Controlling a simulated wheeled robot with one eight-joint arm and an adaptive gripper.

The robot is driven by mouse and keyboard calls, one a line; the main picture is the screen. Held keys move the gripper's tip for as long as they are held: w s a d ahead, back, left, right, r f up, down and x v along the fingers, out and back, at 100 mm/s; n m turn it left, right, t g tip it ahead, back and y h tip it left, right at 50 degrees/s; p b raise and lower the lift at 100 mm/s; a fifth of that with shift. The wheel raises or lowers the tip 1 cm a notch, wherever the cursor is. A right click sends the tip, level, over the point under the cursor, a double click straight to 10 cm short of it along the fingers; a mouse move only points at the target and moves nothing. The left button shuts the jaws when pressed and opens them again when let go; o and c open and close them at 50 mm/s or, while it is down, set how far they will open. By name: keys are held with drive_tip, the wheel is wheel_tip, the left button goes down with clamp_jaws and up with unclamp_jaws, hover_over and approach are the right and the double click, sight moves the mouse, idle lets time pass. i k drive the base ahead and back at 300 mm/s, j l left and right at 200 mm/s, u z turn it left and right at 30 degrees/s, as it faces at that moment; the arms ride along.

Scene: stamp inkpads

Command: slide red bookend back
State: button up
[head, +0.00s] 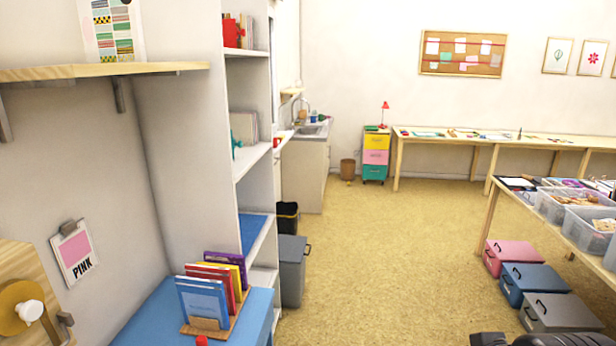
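A red bookend (231,33) stands on the upper shelf of the tall white bookcase, at the left end of a few upright books (245,32). It is small and seen from the side, near the shelf's front; I cannot tell whether it touches the books. My gripper's fingers are not in view. Only a dark piece, which looks like part of my arm, shows at the bottom right edge, far from the bookcase.
A teal bookend (236,144) and books are on a lower shelf of the white bookcase (197,150). A blue table (148,325) with a wooden book rack (209,328) stands in front. Open carpet (390,250) lies to the right. Storage boxes (535,280) sit under the right table.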

sight(230, 32)
drive_tip(key=i+l, duration=0.1)
drive_tip(key=i, duration=2)
drive_tip(key=j+u, duration=0.05)
drive_tip(key=j, duration=0.05)
